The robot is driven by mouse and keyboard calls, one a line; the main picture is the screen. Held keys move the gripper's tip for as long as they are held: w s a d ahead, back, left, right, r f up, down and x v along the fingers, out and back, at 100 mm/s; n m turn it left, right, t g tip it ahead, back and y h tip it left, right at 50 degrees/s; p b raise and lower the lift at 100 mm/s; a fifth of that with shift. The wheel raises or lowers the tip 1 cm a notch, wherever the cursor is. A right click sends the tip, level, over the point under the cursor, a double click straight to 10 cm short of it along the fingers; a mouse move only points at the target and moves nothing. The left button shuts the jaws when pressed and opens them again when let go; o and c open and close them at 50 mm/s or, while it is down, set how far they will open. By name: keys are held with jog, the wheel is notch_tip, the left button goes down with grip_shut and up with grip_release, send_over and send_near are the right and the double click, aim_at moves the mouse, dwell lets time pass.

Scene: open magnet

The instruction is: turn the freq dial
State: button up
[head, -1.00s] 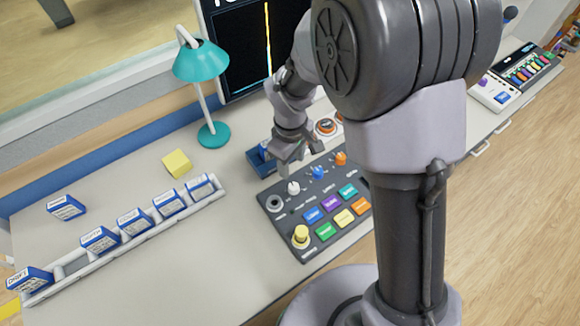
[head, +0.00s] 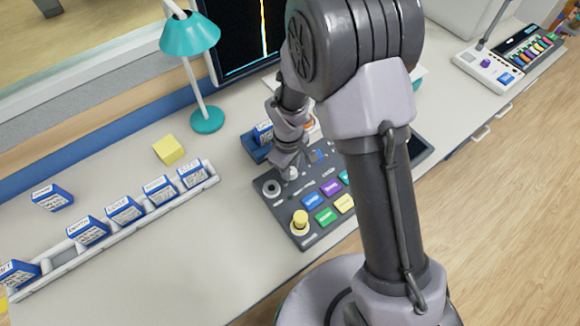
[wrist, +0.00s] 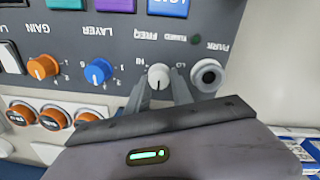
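The freq dial is a white round knob (wrist: 158,77) on the dark control panel, under the upside-down FREQ label with HI and LO marks in the wrist view. In the head view the knob (head: 290,173) shows just below my gripper (head: 288,163). In the wrist view my gripper (wrist: 160,88) is open, with one finger on each side of the white knob. A gap shows between the knob and the fingers. I cannot tell how far down the fingers reach around it.
The blue layer knob (wrist: 98,71) and orange gain knob (wrist: 43,67) sit in the same row. A grey round socket (wrist: 206,76) is close on the other side. Colored buttons and a yellow knob (head: 300,219) share the panel. A teal lamp (head: 190,36) stands behind.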

grip_shut()
jog(key=shift+w+m+b, duration=0.15)
jog(key=shift+m+b, duration=0.65)
jog(key=shift+m, duration=2)
jog(key=o, duration=0.6)
grip_release()
jog(key=shift+r, duration=0.1)
